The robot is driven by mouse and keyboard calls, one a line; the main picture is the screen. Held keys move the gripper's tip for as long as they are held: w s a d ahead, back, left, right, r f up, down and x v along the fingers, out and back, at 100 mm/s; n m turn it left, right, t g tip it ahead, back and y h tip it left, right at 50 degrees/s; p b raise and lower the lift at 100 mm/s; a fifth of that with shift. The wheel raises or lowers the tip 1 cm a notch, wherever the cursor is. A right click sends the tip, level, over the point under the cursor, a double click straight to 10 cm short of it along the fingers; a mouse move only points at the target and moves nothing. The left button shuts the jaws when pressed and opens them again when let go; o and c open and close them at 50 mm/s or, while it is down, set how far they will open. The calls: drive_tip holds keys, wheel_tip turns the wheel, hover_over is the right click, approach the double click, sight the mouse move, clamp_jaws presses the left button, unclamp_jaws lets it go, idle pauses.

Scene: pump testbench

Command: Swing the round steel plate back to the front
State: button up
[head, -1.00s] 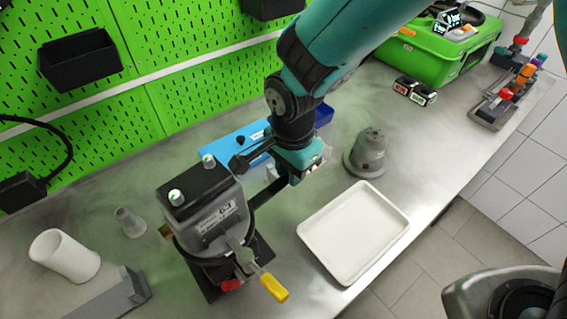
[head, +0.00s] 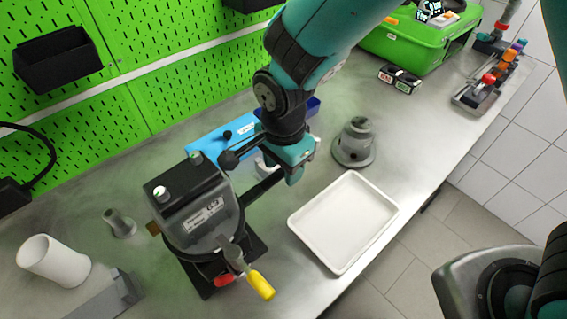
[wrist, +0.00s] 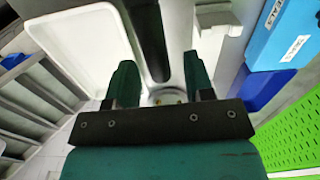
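The pump unit (head: 200,212), grey with a black top, stands on a dark base at the left of the bench. A round rim shows around its lower body; I cannot clearly tell the round steel plate from the housing, which hides much of it. A dark bar (head: 263,188) sticks out from the unit to the right, toward my gripper (head: 297,168). In the wrist view, the bar (wrist: 148,35) runs down between the two teal fingers of my gripper (wrist: 159,80). The fingers are apart, with a gap visible on each side of the bar.
A white tray (head: 347,178) lies close in front of my gripper. A yellow-handled lever (head: 260,284) sticks out at the unit's front. A white cup (head: 52,260) lies left.

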wheel_tip(320, 180, up, 17)
drive_tip(key=b, duration=0.2)
drive_tip(key=shift+r, duration=0.2)
drive_tip(key=shift+d, duration=0.1)
idle(0.4)
